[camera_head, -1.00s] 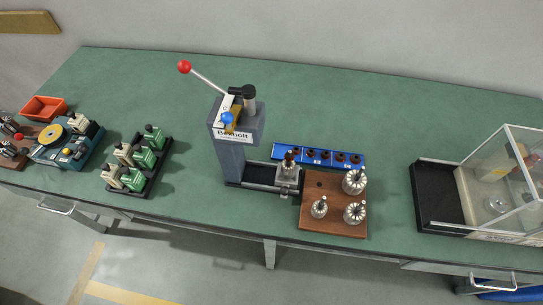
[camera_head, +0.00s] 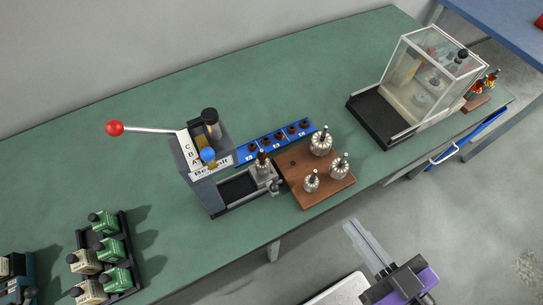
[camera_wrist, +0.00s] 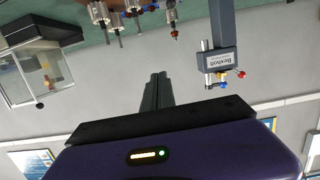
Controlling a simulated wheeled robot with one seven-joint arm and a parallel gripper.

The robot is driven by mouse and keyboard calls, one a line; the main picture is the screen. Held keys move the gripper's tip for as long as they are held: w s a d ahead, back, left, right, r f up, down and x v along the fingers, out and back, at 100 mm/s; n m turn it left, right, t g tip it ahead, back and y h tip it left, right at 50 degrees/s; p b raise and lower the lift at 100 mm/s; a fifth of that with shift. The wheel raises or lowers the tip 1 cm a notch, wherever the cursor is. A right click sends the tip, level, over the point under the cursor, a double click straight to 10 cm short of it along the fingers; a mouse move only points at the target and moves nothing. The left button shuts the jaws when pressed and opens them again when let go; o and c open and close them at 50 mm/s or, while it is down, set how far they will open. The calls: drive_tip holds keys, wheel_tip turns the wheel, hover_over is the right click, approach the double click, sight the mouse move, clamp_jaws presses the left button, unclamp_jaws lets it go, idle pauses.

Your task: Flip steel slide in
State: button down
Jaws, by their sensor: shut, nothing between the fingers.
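The bench press (camera_head: 200,170) labelled Bexholt stands on the green bench, its red-knobbed lever pointing left. The steel slide (camera_head: 271,183) sits at the right, outer end of the press's dark base track, clear of the column, with a dark-tipped shaft part (camera_head: 262,160) upright on it. My gripper (camera_head: 352,228) is in front of the bench at lower right, over the floor, apart from the slide. In the wrist view, its fingers (camera_wrist: 157,82) are together and empty. The press (camera_wrist: 222,62) appears inverted at upper right there; the slide is not clear.
A wooden board (camera_head: 318,190) with several armatures lies right of the slide, touching or very near it. A blue numbered rack (camera_head: 275,143) is behind. A clear-walled case (camera_head: 428,75) stands far right. Bench between is clear.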

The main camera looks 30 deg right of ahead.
drive_tip(key=w+d+f+m+g+p, duration=0.15)
drive_tip(key=w+d, duration=0.25)
drive_tip(key=w, duration=0.6)
drive_tip(key=w+d+f+g+b, duration=0.15)
drive_tip(key=w+d, duration=0.25)
drive_tip(key=w, duration=0.6)
drive_tip(key=w+d+f+m+p, duration=0.15)
drive_tip(key=w+d, duration=0.35)
drive_tip(key=w, duration=0.5)
drive_tip(key=n+g+y, duration=0.4)
drive_tip(key=g+y, duration=0.2)
drive_tip(key=g, duration=0.2)
approach(279, 164)
wheel_tip(279, 164, up, 4)
drive_tip(key=shift+f, duration=0.1)
drive_tip(key=p+x, duration=0.1)
drive_tip(key=x, duration=0.9)
drive_tip(key=shift+f, duration=0.1)
